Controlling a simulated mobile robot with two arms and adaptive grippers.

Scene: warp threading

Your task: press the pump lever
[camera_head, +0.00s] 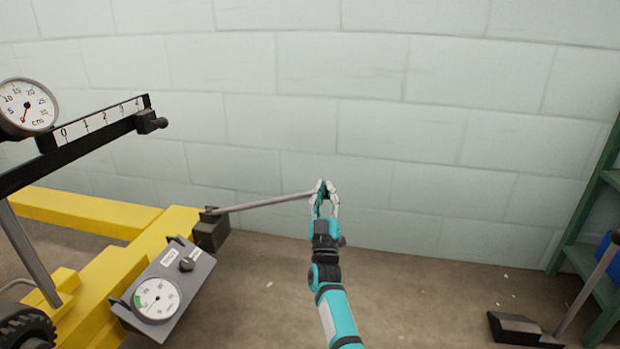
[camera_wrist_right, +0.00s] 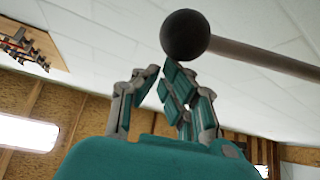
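The pump lever (camera_head: 265,202) is a thin grey rod. It runs from a black block (camera_head: 211,232) on the yellow machine rightward and slightly up to my right gripper. My right gripper (camera_head: 324,184) points up, with its fingertips drawn together and nothing seen between them. The lever's black ball knob (camera_wrist_right: 185,35) shows in the right wrist view just above and beside the fingertips (camera_wrist_right: 163,70). I cannot tell whether they touch. My left gripper is not in view.
A yellow machine (camera_head: 85,212) fills the left side, with a tilted grey gauge box (camera_head: 190,270), a black scale bar (camera_head: 100,122) and a round dial (camera_head: 27,107). A pale block wall (camera_head: 400,120) stands behind. Green shelving (camera_head: 588,215) and a black-based post (camera_head: 515,328) are at right.

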